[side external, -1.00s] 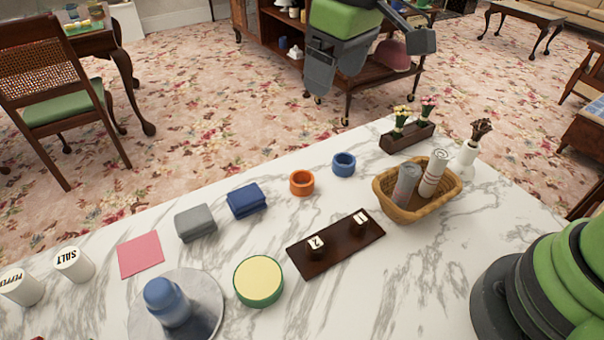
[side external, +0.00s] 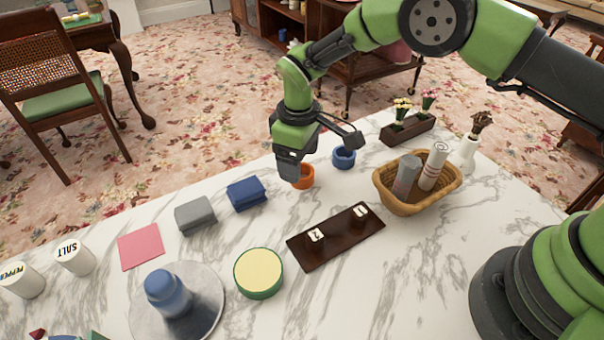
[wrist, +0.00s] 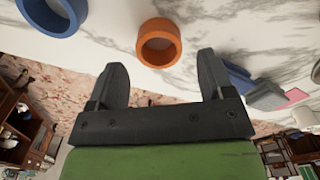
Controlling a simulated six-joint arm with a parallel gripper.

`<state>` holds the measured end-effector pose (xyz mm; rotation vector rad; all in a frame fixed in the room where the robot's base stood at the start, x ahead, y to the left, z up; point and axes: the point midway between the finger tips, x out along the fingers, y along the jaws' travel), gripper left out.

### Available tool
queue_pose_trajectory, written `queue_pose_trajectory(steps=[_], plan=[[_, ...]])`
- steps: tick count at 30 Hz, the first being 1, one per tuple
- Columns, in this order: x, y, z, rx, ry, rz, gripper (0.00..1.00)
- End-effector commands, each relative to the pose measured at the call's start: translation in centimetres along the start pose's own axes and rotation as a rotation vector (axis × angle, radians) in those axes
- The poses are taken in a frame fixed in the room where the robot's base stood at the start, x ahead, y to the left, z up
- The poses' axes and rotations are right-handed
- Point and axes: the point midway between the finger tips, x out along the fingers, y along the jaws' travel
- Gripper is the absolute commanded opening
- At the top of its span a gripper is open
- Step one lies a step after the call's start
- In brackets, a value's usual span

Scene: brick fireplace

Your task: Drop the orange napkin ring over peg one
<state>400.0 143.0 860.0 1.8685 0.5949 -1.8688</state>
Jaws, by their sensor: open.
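The orange napkin ring (side external: 304,178) stands on the marble table, partly hidden behind my gripper in the side view. In the wrist view the orange ring (wrist: 159,43) lies ahead of and between my open, empty fingers. My gripper (side external: 314,160) hangs just above and beside the ring; its fingers also show in the wrist view (wrist: 160,75). The dark peg board (side external: 336,238) lies nearer the side camera, with two short pegs. Peg one (side external: 360,212), labelled 1, is on the right; peg two (side external: 316,236), labelled 2, is on the left. Both pegs are bare.
A blue ring (side external: 343,157) stands close to the right of the orange ring. A basket (side external: 400,207) with rolled cloths sits right of the board. A folded blue cloth (side external: 246,194) lies left, and a round yellow-topped tin (side external: 258,275) is nearer.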

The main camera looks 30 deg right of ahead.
Motion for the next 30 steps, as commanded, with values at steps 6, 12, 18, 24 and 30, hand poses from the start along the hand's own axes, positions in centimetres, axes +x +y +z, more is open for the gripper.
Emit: queue_pose_trajectory(steps=[6, 12, 18, 24, 30], plan=[[2.9, 0.0, -0.2, 0.000, -0.002, -0.001, 0.75], [3.3, 0.0, -0.2, 0.001, 0.001, -0.001, 0.75], [3.3, 0.0, -0.2, 0.001, 0.001, -0.001, 0.50], [3.2, 0.0, -0.2, 0.001, 0.001, 0.000, 0.22], [3.1, 0.0, -0.2, 0.001, 0.001, 0.000, 0.22]])
